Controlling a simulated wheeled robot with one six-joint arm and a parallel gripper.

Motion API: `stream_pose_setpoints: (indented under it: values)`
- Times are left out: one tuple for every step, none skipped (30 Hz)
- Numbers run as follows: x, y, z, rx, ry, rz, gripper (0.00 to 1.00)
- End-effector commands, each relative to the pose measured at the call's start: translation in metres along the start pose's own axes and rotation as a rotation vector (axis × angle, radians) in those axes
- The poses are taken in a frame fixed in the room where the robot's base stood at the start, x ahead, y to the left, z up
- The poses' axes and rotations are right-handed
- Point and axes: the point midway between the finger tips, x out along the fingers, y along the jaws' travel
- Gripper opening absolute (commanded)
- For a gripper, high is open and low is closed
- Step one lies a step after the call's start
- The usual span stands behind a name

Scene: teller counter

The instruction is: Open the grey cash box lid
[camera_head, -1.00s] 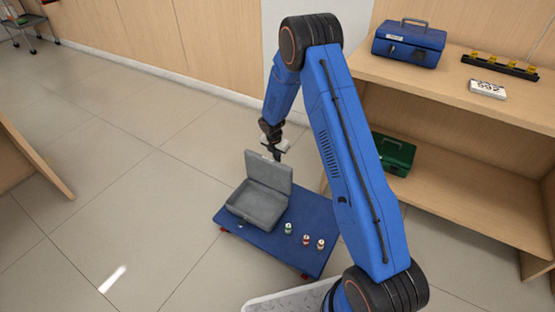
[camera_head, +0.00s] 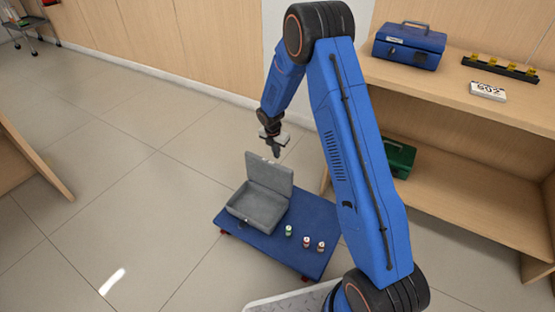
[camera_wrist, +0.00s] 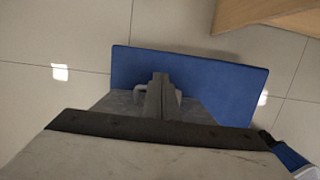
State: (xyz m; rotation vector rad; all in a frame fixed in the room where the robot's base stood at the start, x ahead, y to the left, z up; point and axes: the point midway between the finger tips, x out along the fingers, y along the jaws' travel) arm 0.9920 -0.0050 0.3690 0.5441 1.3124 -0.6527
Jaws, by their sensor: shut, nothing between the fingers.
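The grey cash box (camera_head: 258,207) sits on a low blue platform (camera_head: 305,252). Its lid (camera_head: 269,174) stands raised, hinged up along the far side, and the inside of the box shows. My gripper (camera_head: 276,152) is shut and empty, just above the lid's upper edge and apart from it in the head view. In the wrist view the shut fingers (camera_wrist: 160,82) show over grey surfaces of the box, with the blue platform (camera_wrist: 215,85) beyond. The wrist view hides most of the box.
Several small rolls, including a green-topped one (camera_head: 288,230), stand on the platform to the box's right. A wooden shelf unit (camera_head: 470,190) at right holds a blue cash box (camera_head: 408,45) on top and a green box (camera_head: 398,157) below.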

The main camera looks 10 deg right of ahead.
Motion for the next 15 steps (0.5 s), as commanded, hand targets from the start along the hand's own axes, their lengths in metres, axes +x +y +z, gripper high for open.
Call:
stream_pose_setpoints:
  values:
    - [-0.012,0.001,0.001,0.000,-0.002,0.002,0.00]
    - [-0.018,0.001,0.001,0.000,-0.002,0.002,0.00]
    - [-0.026,0.000,0.001,0.001,-0.002,0.002,0.00]
    - [-0.032,0.000,0.000,0.001,-0.002,0.002,0.00]
    - [-0.038,0.000,0.001,0.001,-0.002,0.002,0.00]
    - [-0.046,0.000,0.001,0.001,-0.002,0.002,0.00]
    - [-0.052,0.000,0.001,0.001,-0.001,0.002,0.00]
    - [-0.058,0.000,0.000,0.000,-0.001,0.002,0.00]
    - [-0.065,0.000,0.001,0.000,-0.002,0.002,0.00]
    - [-0.071,0.000,0.001,0.000,-0.002,0.001,0.00]
    - [-0.076,0.000,0.001,0.001,-0.002,0.001,0.00]
    - [-0.082,0.000,0.000,0.001,-0.001,0.002,0.00]
    - [-0.087,0.000,0.000,0.001,-0.001,0.001,0.00]
    - [-0.091,0.000,0.000,0.001,-0.001,0.001,0.00]
    - [-0.096,0.000,0.000,0.001,-0.001,0.001,0.00]
